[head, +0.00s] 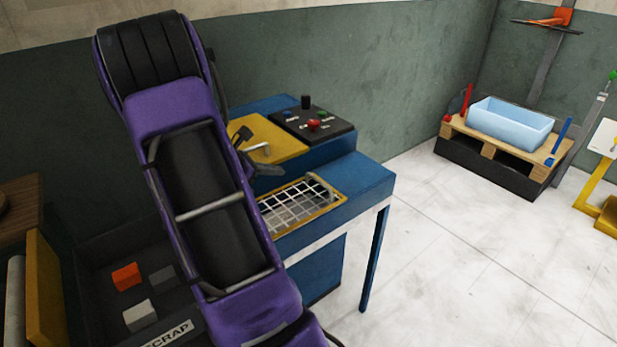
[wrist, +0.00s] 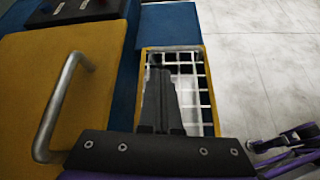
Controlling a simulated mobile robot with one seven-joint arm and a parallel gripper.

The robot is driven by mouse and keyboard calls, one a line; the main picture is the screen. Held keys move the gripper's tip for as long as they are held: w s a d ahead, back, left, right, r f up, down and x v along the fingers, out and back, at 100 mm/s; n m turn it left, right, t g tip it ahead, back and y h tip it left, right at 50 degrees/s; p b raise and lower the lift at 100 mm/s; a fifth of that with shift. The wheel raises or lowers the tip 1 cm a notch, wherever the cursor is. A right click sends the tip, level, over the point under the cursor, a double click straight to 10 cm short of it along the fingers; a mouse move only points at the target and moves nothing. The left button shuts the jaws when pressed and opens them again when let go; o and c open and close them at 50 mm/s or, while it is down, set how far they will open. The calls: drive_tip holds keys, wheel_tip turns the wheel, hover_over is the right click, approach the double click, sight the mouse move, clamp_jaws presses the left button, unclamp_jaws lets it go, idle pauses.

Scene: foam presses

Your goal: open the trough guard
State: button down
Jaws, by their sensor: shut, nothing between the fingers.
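A yellow panel (head: 284,151) with a grey bar handle (head: 261,148) lies flat on the blue machine. Beside it, a white wire grid (head: 298,205) lies in a yellow-rimmed opening. No label shows which is the trough guard. In the wrist view the yellow panel (wrist: 28,75) and its handle (wrist: 62,105) are at left, and the grid (wrist: 198,90) is right of centre. My gripper (wrist: 159,73) is shut and empty, over the left part of the grid opening, right of the handle and apart from it. In the head view my arm hides part of the machine.
A black control box (head: 313,124) with coloured buttons stands behind the yellow panel. A dark scrap bin (head: 95,262) with several blocks is at left. A pallet (head: 480,139) with a light blue tub (head: 509,121) stands far right. The floor (head: 450,260) to the right is clear.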

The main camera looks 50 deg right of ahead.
drive_tip(key=n+g, duration=0.1)
approach(312, 196)
drive_tip(key=d, duration=0.2)
drive_tip(key=s+d+f, duration=0.1)
drive_tip(key=d, duration=0.2)
drive_tip(key=s+d, duration=0.1)
drive_tip(key=d, duration=0.2)
drive_tip(key=shift+s+d+f, duration=0.15)
drive_tip(key=shift+s+f, duration=0.05)
drive_tip(key=shift+f, duration=0.2)
drive_tip(key=shift+r, duration=0.15)
